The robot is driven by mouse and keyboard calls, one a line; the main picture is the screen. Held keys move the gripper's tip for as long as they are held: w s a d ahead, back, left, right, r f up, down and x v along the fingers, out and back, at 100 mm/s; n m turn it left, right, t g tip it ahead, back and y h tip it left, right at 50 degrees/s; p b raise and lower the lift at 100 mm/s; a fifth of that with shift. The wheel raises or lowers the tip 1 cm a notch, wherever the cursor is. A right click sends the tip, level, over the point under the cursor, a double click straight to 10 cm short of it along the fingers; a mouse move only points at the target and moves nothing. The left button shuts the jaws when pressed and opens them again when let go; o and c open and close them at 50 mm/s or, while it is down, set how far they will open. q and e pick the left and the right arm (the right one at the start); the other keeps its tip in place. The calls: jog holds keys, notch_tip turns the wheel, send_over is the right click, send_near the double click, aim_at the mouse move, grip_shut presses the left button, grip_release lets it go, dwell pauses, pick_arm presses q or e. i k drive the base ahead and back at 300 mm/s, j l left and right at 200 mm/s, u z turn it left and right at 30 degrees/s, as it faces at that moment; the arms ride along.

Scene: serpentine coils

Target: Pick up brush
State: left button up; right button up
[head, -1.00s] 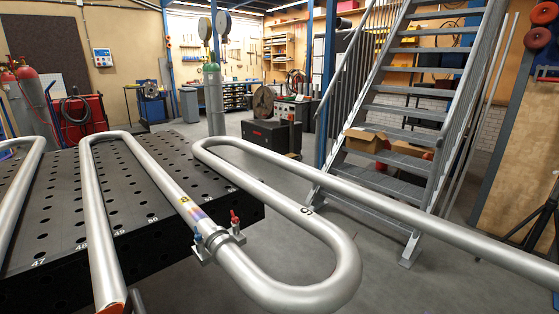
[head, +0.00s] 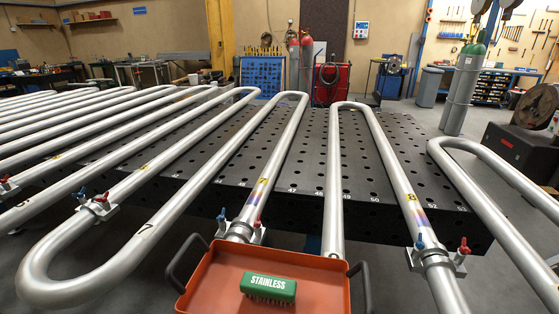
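A green brush (head: 269,287) with white "STAINLESS" lettering and brown bristles below lies in an orange tray (head: 318,276) at the bottom centre of the head view. The tray has dark handles on its left and right sides, and its lower part is cut off by the picture edge. Neither of my grippers shows in the head view.
Long silver serpentine pipes (head: 332,170) run over a black perforated table (head: 270,178) behind the tray. Clamps with red and blue handles (head: 437,257) grip the pipes, one close behind the tray. Gas cylinders (head: 464,85) and a red cart (head: 331,83) stand farther back.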

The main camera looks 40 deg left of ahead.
aim_at(260, 286)
jog(key=j+u, duration=0.15)
jog(key=u, duration=0.35)
jog(key=k+j+u, duration=0.1)
jog(key=u, duration=0.4)
